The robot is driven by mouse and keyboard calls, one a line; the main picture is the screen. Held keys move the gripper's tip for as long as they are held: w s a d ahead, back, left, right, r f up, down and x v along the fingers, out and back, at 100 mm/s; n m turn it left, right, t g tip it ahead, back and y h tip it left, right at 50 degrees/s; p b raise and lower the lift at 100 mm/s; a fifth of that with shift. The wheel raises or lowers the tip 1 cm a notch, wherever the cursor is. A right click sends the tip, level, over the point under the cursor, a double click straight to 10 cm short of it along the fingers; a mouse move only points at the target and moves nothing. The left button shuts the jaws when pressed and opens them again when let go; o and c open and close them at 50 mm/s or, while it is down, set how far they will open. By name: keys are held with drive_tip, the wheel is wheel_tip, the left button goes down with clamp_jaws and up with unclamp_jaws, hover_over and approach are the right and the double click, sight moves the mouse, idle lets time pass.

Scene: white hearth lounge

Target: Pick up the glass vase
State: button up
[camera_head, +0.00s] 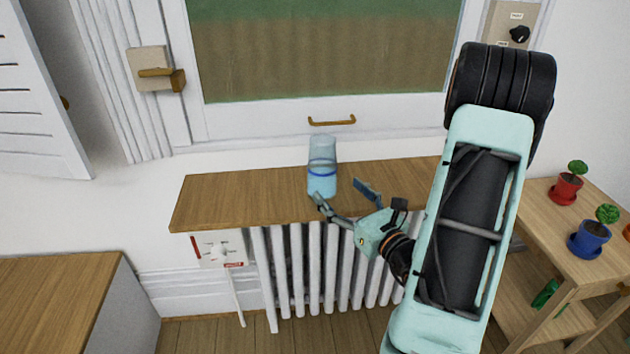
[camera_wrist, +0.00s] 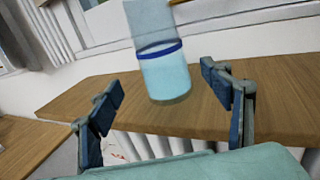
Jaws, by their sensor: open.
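The glass vase (camera_head: 322,168) is a pale blue, see-through cylinder with a darker blue band. It stands upright on the wooden shelf (camera_head: 230,196) above the radiator, below the window. In the wrist view the vase (camera_wrist: 165,72) is just ahead of my gripper, between the lines of the two fingers; its top is cut off by the frame edge. My gripper (camera_head: 343,192) is open and empty, in front of and slightly right of the vase in the head view. In the wrist view the fingers of my gripper (camera_wrist: 165,92) are wide apart, and neither visibly touches the vase.
The white radiator (camera_head: 310,262) is under the shelf. The window with a brass handle (camera_head: 332,122) is behind the vase. A side table (camera_head: 560,225) at right holds a red pot (camera_head: 566,188) and a blue pot (camera_head: 590,238). The shelf left of the vase is clear.

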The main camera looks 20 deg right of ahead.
sight(322, 172)
drive_tip(key=w, duration=0.3)
drive_tip(key=w+b, duration=0.1)
drive_tip(key=w, duration=0.5)
drive_tip(key=shift+a, duration=0.3)
drive_tip(key=shift+c, duration=0.4)
drive_tip(key=shift+r, duration=0.15)
drive_tip(key=c, duration=1.7)
